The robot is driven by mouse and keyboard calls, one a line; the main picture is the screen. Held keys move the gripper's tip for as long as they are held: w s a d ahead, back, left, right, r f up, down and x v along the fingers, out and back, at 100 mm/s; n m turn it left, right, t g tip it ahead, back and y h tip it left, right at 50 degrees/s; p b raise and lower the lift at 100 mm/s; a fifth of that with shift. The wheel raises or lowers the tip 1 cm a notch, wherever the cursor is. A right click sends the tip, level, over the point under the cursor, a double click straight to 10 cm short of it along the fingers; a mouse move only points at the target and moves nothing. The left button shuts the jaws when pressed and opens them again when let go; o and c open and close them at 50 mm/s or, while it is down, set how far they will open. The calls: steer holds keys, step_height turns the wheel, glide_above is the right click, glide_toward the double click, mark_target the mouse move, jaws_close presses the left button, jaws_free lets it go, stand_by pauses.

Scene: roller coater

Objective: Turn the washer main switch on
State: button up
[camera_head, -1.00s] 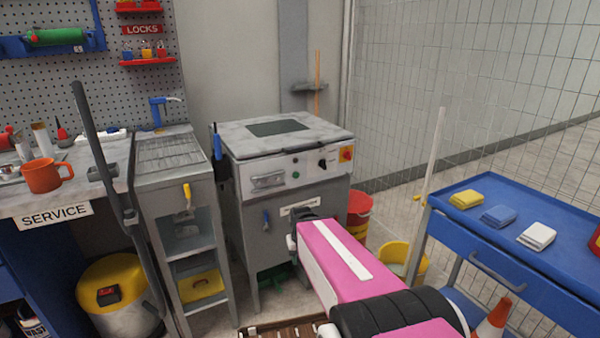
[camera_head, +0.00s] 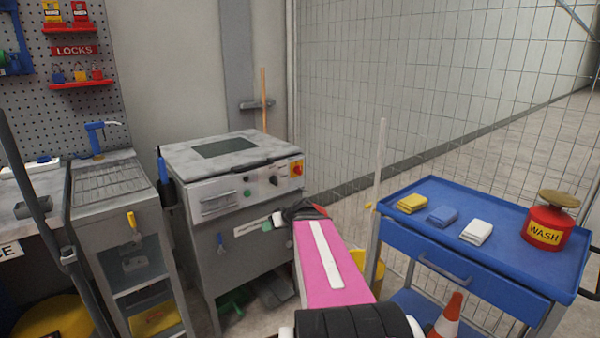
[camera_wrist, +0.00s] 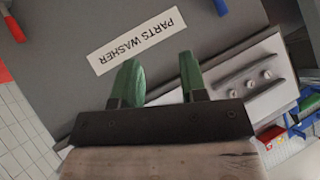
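The parts washer (camera_head: 240,215) is a grey cabinet with a pale control panel along its upper front. Its main switch (camera_head: 297,169), a red knob on a yellow plate, is at the panel's right end in the head view; its exact setting is too small to read. A black knob (camera_head: 273,180) is left of it. My gripper (camera_head: 273,224) is in front of the cabinet, below the panel and the switch. In the wrist view its green fingers (camera_wrist: 158,70) are apart with nothing between them, near the PARTS WASHER label (camera_wrist: 137,40). The main switch is not clearly identifiable there.
A blue trolley (camera_head: 480,275) with folded cloths and a red WASH can (camera_head: 548,228) stands to the right. A sink stand (camera_head: 108,185) is left of the washer. A mesh fence (camera_head: 400,90) rises behind. An orange cone (camera_head: 449,315) is at the front right.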

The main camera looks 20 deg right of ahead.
steer(key=w+d+r+t, duration=0.4)
steer(key=d+r+t, duration=0.2)
steer(key=d+r, duration=0.45)
steer(key=t+h, duration=0.2)
steer(key=t, duration=0.2)
glide_toward(299, 170)
steer(key=x, duration=0.9)
steer(key=shift+w+d, duration=0.2)
steer(key=shift+w, duration=0.2)
jaws_close()
